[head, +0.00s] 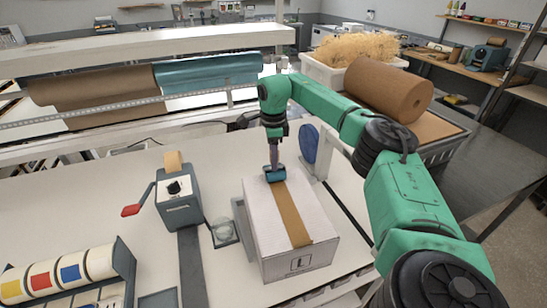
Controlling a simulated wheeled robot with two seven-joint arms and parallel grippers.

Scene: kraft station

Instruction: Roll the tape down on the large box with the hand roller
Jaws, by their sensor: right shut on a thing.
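The large box (268,230) is a white carton standing closed on the bench at centre. A strip of brown tape (292,215) runs along the middle of its top, from the far end to the near edge. My right gripper (273,143) points down above the far end of the box and is shut on the hand roller. The blue head of the hand roller (275,174) is at the far end of the tape; I cannot tell whether it presses on it. The jaws are small and partly hidden by the arm. My left gripper is out of view.
A tape dispenser (178,205) with a red-handled lever stands left of the box, beside a small glass dish (224,232). A rack of coloured rolls (70,275) is at the front left. A blue disc (309,147) stands close behind the box on the right.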

